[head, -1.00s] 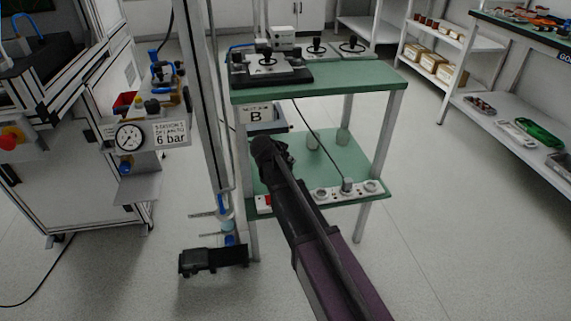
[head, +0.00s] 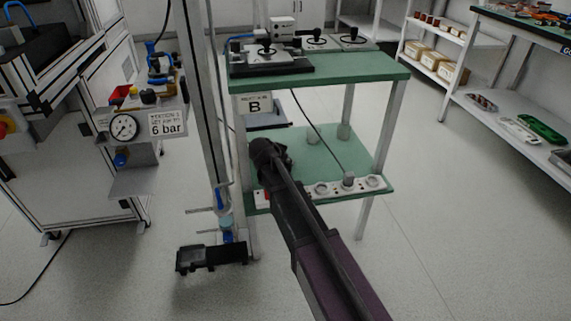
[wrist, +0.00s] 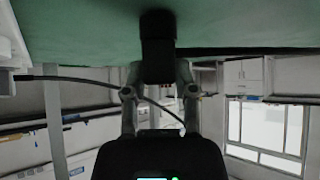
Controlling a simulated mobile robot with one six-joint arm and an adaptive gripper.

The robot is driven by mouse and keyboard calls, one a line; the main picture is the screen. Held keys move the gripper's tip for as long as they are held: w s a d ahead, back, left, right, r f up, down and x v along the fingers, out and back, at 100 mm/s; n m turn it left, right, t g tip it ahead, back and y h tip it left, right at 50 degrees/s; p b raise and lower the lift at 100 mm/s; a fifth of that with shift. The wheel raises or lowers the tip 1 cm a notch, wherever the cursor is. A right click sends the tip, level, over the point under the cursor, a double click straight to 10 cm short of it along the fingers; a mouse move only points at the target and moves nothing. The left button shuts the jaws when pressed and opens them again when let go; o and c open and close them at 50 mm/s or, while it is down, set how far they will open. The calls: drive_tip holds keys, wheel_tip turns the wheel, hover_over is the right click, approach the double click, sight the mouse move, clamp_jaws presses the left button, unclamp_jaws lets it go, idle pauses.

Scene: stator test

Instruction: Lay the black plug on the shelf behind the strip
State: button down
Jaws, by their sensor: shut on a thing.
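My gripper (head: 268,158) is over the left part of the lower green shelf (head: 310,160), seen from behind in the head view. In the wrist view my gripper (wrist: 158,75) is shut on the black plug (wrist: 157,36), a dark block between the fingertips. The plug's end overlaps the green surface at the top of that view; I cannot tell if it touches. The white socket strip (head: 335,189) runs along the shelf's front edge. My arm hides its left part and the plug in the head view.
A grey plug (head: 348,179) sits in the strip, with a dark cable (head: 318,130) rising from it. The green tabletop (head: 340,73) is above. A metal post (head: 205,100) stands close on the left.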

drive_tip(key=shift+f, duration=0.15)
drive_tip(key=shift+c, duration=2.1)
unclamp_jaws()
drive_tip(key=shift+r, duration=0.3)
drive_tip(key=shift+s+a+r+p, duration=0.2)
drive_tip(key=shift+s+r+p, duration=0.3)
drive_tip(key=shift+p, duration=0.15)
drive_tip(key=p+v, duration=0.7)
drive_tip(key=v, duration=0.3)
drive_tip(key=shift+s, duration=0.2)
